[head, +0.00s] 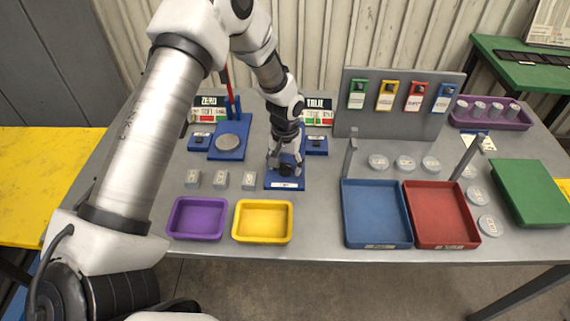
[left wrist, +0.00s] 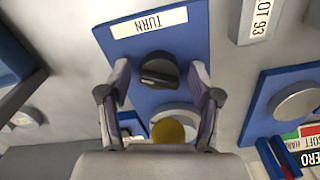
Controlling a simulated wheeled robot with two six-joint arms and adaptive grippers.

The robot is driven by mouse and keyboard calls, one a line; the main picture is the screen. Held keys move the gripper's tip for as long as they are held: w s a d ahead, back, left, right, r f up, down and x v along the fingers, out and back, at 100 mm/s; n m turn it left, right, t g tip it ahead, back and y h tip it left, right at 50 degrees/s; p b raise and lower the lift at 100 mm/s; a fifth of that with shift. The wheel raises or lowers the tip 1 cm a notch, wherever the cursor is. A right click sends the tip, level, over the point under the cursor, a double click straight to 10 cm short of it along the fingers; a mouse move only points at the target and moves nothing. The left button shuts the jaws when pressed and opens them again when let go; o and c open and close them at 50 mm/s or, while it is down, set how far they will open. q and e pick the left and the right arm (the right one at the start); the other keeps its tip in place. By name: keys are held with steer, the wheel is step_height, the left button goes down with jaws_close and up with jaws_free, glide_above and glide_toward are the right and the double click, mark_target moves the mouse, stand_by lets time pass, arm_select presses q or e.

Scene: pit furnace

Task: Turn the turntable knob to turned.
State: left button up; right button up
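The black knob (left wrist: 159,72) sits on a blue plate (left wrist: 200,35) labelled TURN. In the head view the knob (head: 286,170) is low on the plate (head: 285,186). My left gripper (head: 285,161) points down over the plate. In the left wrist view its two fingers (left wrist: 160,74) are open on either side of the knob, with a visible gap on each side. A grey disc with a yellowish round piece (left wrist: 172,130) lies behind the knob, partly hidden by the gripper. My right gripper is not in view.
A blue stand (head: 229,148) with a grey disc and a red upright is left of the plate. Several grey blocks (head: 220,179), a purple tray (head: 197,232) and a yellow tray (head: 263,236) lie in front. Blue and red trays (head: 377,243) stand to the right.

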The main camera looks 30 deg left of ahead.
mark_target(285, 164)
arm_select(q)
step_height(285, 164, up, 12)
stand_by(0.6)
